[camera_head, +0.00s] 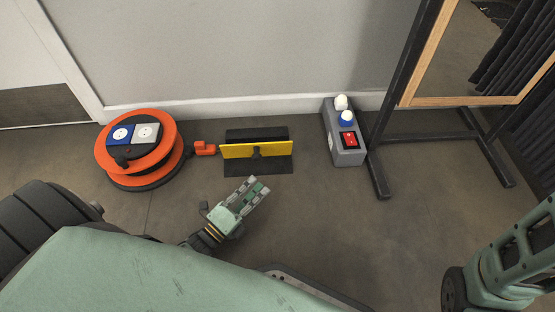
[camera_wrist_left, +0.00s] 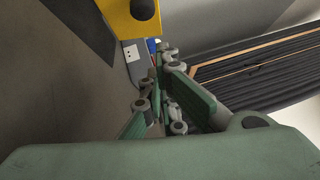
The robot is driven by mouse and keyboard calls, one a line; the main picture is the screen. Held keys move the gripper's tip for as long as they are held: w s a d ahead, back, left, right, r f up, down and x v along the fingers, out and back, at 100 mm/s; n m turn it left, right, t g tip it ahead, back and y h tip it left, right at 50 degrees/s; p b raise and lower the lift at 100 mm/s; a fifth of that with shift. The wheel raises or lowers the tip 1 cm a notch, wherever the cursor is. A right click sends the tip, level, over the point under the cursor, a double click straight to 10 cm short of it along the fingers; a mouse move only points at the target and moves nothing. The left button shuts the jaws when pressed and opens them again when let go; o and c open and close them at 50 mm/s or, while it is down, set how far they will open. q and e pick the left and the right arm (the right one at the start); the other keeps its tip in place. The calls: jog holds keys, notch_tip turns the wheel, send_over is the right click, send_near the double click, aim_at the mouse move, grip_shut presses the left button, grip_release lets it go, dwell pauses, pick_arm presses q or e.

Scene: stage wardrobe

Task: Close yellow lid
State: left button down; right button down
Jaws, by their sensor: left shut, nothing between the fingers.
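The yellow lid (camera_head: 235,151) stands raised along the middle of a flat black floor piece (camera_head: 255,134), with black showing behind and in front of it. A dark knob or bracket sits at the middle of its front face. In the left wrist view the yellow lid (camera_wrist_left: 118,16) shows at the top edge, partly cut off. My left gripper (camera_head: 259,187) is shut and empty, a little in front of the black piece and apart from the lid. Its fingers (camera_wrist_left: 165,105) also show in the left wrist view. My right gripper is out of view.
An orange cable reel (camera_head: 177,160) with sockets stands left, its orange plug (camera_head: 205,149) beside the lid. A grey box (camera_head: 348,157) with white and blue knobs and a red switch stands right. A wood-framed mirror (camera_head: 490,50) on a black stand is farther right. Floor between is clear.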

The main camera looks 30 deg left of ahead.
aim_at(257, 157)
pick_arm(q)
jog(key=b+x, duration=0.3)
jog(key=x, duration=0.4)
jog(key=shift+w+f, duration=0.15)
jog(key=shift+w, duration=0.1)
jog(key=w, duration=0.1)
jog(key=w+a+r+b, duration=0.1)
jog(key=w+b, duration=0.1)
jog(key=w, duration=0.1)
jog(key=shift+a+r, duration=0.15)
jog(key=shift+a, duration=0.2)
